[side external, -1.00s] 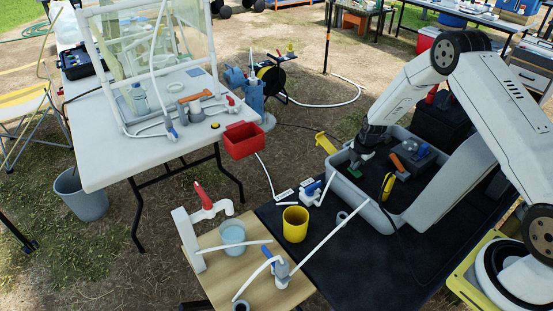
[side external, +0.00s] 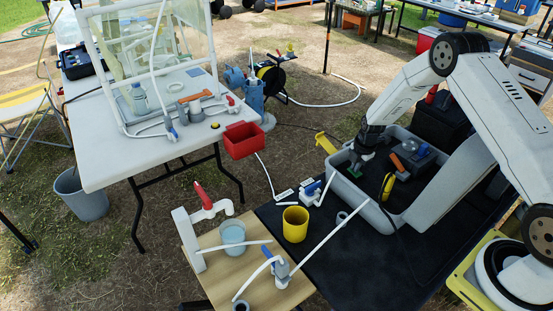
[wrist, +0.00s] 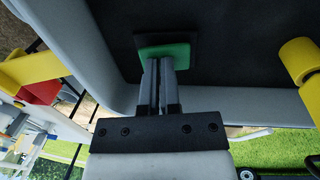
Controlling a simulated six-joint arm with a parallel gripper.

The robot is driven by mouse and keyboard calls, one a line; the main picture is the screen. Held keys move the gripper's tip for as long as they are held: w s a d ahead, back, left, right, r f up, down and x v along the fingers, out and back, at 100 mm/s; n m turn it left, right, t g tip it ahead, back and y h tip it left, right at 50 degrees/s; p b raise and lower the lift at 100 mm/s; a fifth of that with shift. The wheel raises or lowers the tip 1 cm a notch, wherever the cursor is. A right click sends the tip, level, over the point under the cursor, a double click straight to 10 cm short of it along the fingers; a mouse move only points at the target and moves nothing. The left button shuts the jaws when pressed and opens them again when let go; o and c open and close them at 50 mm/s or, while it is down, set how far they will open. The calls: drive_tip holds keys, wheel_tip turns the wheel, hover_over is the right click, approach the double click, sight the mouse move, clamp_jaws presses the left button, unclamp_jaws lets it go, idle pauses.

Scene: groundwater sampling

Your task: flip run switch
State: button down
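A green piece on a dark base, which looks like the switch, lies inside the grey tote (side external: 345,197). The green piece (side external: 354,174) is small in the side view. In the wrist view the green piece (wrist: 178,52) is just ahead of my fingertips. My gripper (side external: 357,165) reaches down into the tote at its left end. In the wrist view my gripper (wrist: 160,62) has its two fingers close together, with nothing seen between them. The tips overlap the green piece's near edge; whether they touch it I cannot tell.
In the tote, a yellow item (side external: 388,186) and an orange-handled tool (side external: 398,163) lie right of my gripper. The yellow item also shows in the wrist view (wrist: 300,60). A yellow cup (side external: 295,223) and white pipes stand outside, in front. A red bin (side external: 243,140) is left.

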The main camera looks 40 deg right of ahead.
sight(359, 175)
drive_tip(key=shift+s, duration=0.55)
drive_tip(key=shift+w+r, duration=0.1)
drive_tip(key=shift+r, duration=0.1)
wheel_tip(359, 175, up, 13)
drive_tip(key=s, duration=0.2)
drive_tip(key=shift+s+r, duration=0.2)
drive_tip(key=shift+s, duration=0.2)
idle(0.3)
drive_tip(key=shift+w+a+r+t, duration=0.1)
drive_tip(key=shift+w+t, duration=0.05)
drive_tip(key=shift+w, duration=0.25)
drive_tip(key=shift+w+a+r+t, duration=0.1)
drive_tip(key=shift+w+t, duration=0.05)
drive_tip(key=shift+w, duration=0.2)
drive_tip(key=shift+f, duration=0.15)
drive_tip(key=shift+w+f, duration=0.45)
drive_tip(key=shift+f, duration=1.8)
drive_tip(key=shift+w+f, duration=0.45)
drive_tip(key=shift+f, duration=1.85)
drive_tip(key=shift+w+f, duration=0.45)
drive_tip(key=shift+f, duration=1.8)
